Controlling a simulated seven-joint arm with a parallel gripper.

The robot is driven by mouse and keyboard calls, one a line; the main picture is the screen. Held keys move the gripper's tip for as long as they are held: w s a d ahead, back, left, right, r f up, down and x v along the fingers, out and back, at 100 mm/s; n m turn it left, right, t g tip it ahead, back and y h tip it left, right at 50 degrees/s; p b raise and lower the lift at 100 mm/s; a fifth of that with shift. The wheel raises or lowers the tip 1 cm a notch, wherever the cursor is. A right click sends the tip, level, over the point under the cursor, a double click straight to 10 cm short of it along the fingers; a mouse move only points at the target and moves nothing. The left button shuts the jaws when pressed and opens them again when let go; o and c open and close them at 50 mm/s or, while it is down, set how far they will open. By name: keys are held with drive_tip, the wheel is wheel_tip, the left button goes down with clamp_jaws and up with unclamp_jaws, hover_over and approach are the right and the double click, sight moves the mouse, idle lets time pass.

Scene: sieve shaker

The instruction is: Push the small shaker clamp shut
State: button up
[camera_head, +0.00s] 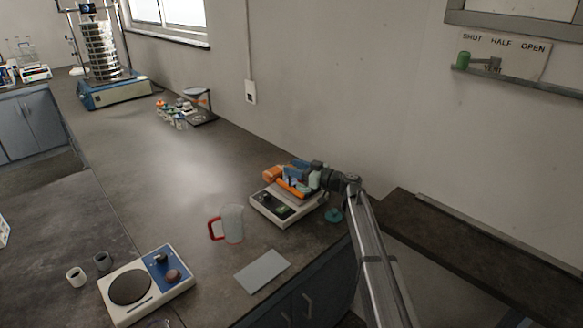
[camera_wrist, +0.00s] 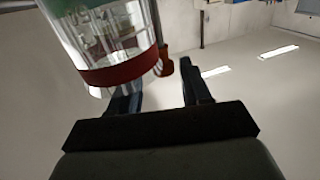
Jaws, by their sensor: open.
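The small shaker (camera_head: 271,211) is a pale box with a dark front panel on the bench, right of centre in the head view. Orange parts (camera_head: 272,173) show at its top; I cannot tell which is the clamp or how far it stands from shut. My gripper (camera_head: 296,177) is over the top of the shaker, close to the orange parts. In the wrist view my gripper (camera_wrist: 160,82) is open, with a gap between its dark fingers. A clear cylinder with a red band (camera_wrist: 118,70) covers part of the left finger.
A red-handled beaker (camera_head: 232,224) stands left of the shaker, with a grey plate (camera_head: 262,271) in front. A hotplate (camera_head: 172,276) is at the lower left. A large sieve shaker (camera_head: 115,92) is far back. The bench between is mostly clear.

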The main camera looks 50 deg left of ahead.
drive_tip(key=v, duration=1.2)
